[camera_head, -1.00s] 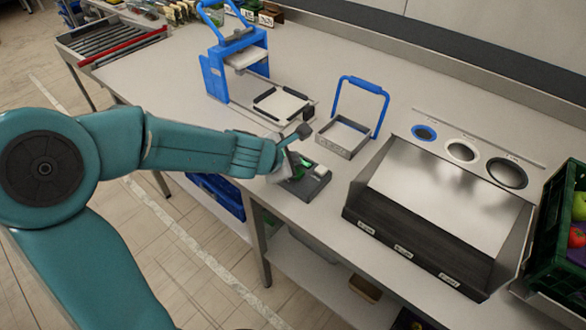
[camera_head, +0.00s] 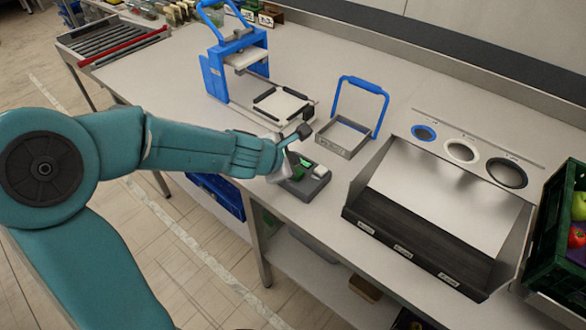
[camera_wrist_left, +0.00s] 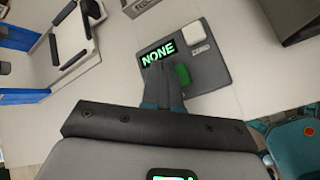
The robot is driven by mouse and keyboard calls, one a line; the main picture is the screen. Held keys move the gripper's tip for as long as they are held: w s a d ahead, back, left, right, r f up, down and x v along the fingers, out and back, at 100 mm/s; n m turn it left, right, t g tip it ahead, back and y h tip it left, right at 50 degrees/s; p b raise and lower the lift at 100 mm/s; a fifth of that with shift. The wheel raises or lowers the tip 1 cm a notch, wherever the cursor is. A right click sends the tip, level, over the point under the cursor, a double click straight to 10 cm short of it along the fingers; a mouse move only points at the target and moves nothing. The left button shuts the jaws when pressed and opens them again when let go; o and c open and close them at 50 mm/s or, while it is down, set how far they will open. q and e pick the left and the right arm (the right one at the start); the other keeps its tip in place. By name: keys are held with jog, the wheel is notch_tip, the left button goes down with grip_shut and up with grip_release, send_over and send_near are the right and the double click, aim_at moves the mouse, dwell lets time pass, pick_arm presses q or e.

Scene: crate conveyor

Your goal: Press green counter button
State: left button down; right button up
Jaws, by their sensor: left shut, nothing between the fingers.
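The counter box is a small dark grey unit (camera_head: 313,186) on the table near its front edge. In the left wrist view it (camera_wrist_left: 217,68) carries a lit display reading "NONE" (camera_wrist_left: 158,53), a white button marked "ZERO" (camera_wrist_left: 194,32) and a green button (camera_wrist_left: 183,76). My left gripper (camera_head: 290,165) is at the box, its fingers shut and empty. In the left wrist view the fingertips (camera_wrist_left: 160,74) are just beside the green button, on its left, below the display. I cannot tell whether they touch the box. My right gripper is not in view.
Behind the box are a metal tray with a blue handle (camera_head: 343,137) and a blue press (camera_head: 236,62). A metal chute with a dark front (camera_head: 430,210) stands to the right. A green crate of produce (camera_head: 550,230) is at the right edge.

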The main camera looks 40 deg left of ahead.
pick_arm(q)
jog(key=shift+f+b, duration=0.45)
jog(key=shift+f+b, duration=0.5)
jog(key=shift+f, duration=0.05)
dwell(0.6)
jog(key=shift+r, duration=0.1)
jog(key=shift+r+p, duration=0.9)
jog(key=shift+p, duration=0.1)
notch_tip(320, 180, up, 5)
jog(key=p, duration=0.5)
jog(key=shift+r, duration=0.1)
